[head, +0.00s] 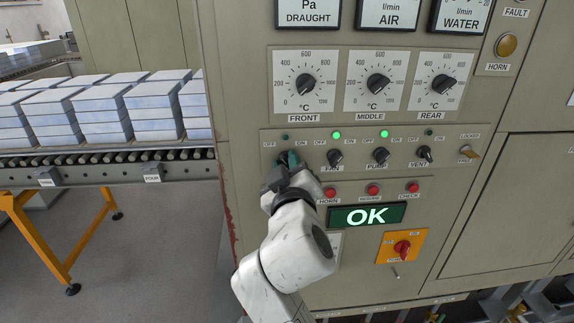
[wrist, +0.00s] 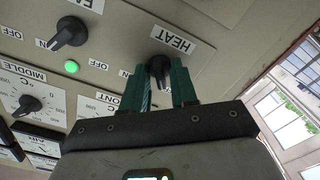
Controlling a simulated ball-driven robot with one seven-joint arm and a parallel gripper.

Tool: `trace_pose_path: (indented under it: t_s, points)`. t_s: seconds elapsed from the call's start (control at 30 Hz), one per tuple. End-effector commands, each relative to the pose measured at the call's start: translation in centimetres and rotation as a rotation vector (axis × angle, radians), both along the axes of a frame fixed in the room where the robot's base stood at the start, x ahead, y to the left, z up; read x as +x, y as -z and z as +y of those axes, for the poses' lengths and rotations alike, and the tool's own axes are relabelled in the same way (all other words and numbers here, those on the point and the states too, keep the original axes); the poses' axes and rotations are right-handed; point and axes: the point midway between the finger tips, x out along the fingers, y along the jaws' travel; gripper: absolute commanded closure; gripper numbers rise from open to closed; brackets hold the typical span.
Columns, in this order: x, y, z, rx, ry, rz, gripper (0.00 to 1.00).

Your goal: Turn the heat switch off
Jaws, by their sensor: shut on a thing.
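The heat switch (wrist: 159,67) is a small black rotary knob beside a white HEAT label (wrist: 171,40) in the wrist view. My gripper (wrist: 160,72) has its two green fingers on either side of the knob, shut on it. In the head view my gripper (head: 288,160) covers the leftmost switch of the row, so the knob is hidden there. OFF is printed to the left of this switch and ON to the right. The small lamp (head: 285,137) above it looks dark. I cannot tell exactly which way the knob points.
The fan switch (head: 335,157), pump switch (head: 380,155) and vent switch (head: 425,154) sit to the right. Fan and pump lamps glow green. Red buttons, an OK display (head: 367,216) and a red main switch (head: 402,249) lie below. Temperature dials are above; a roller conveyor (head: 110,167) is left.

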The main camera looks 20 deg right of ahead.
Motion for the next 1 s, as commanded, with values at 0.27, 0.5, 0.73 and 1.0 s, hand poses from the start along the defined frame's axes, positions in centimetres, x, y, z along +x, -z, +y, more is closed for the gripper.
trace_pose_path:
  t_s: [0.27, 0.5, 0.73, 1.0]
  points:
    - [0.0, 0.1, 0.1, -0.001, -0.002, 0.001, 0.71]
    - [0.0, 0.0, 0.0, 0.001, -0.001, 0.0, 0.64]
    - [-1.2, 0.2, 0.6, 0.001, -0.003, -0.002, 0.64]
    - [-6.1, 0.4, 2.1, 0.002, -0.004, -0.001, 0.64]
